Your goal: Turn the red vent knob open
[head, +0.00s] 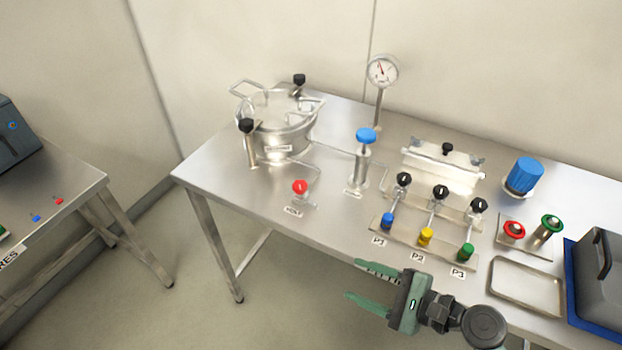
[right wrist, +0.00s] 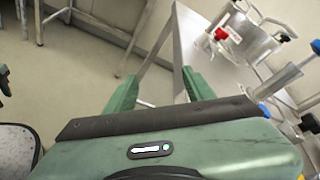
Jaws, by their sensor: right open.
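The red vent knob (head: 300,187) stands on a small labelled base on the steel table, in front of the steel pressure vessel (head: 280,125). The red knob also shows in the right wrist view (right wrist: 221,34), beyond the fingers and to the right. My right gripper (head: 368,287) is open and empty at the table's front edge, to the right of the knob and nearer to me. In the right wrist view its two green fingers (right wrist: 152,95) are spread apart with nothing between them. My left gripper is not in the head view; a dark green part at the wrist view's left edge is unclear.
A blue-topped valve (head: 365,136) stands right of the knob. A manifold plate (head: 400,241) with several black knobs and coloured caps lies further right, by a tray (head: 526,287). A gauge (head: 382,72) stands at the back. The table's front left is bare.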

